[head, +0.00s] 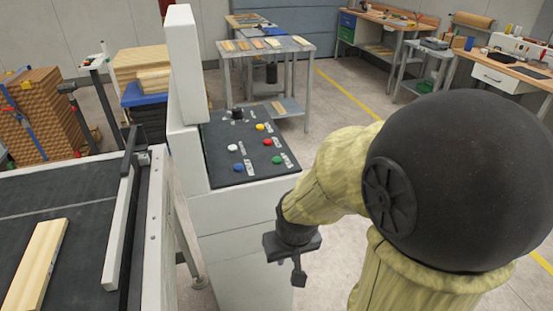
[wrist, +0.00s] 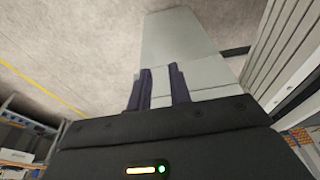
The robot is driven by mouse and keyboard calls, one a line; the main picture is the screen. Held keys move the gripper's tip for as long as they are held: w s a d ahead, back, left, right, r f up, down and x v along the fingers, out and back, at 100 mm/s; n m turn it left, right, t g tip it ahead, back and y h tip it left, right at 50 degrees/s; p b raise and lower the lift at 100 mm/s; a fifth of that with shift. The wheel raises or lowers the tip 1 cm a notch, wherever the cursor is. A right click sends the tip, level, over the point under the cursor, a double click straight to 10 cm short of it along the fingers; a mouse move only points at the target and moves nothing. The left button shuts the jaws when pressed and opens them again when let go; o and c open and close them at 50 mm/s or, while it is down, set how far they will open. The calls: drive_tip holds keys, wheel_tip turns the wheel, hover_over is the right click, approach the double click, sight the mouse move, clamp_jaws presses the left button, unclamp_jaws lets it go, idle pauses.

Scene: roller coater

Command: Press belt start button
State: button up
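The control panel (head: 247,165) is a dark sloped face on a white machine housing. It carries a black knob (head: 237,113), a yellow button (head: 260,127), a red button (head: 267,142), a white button (head: 232,148), a blue button (head: 238,168) and a green button (head: 278,160). Their labels are too small to read, so I cannot tell which is belt start. My gripper (head: 298,276) hangs right of the housing, below the panel and apart from the buttons. In the wrist view my gripper (wrist: 158,88) has two dark fingers with a gap between them, empty. The buttons are not visible there.
A dark conveyor belt (head: 60,213) with a wooden board (head: 36,262) lies left of the housing. A white upright column (head: 184,65) rises behind the panel's left side. Worktables (head: 262,50) stand at the back. The floor behind the panel is partly clear.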

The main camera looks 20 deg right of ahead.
clamp_jaws()
idle(1.1)
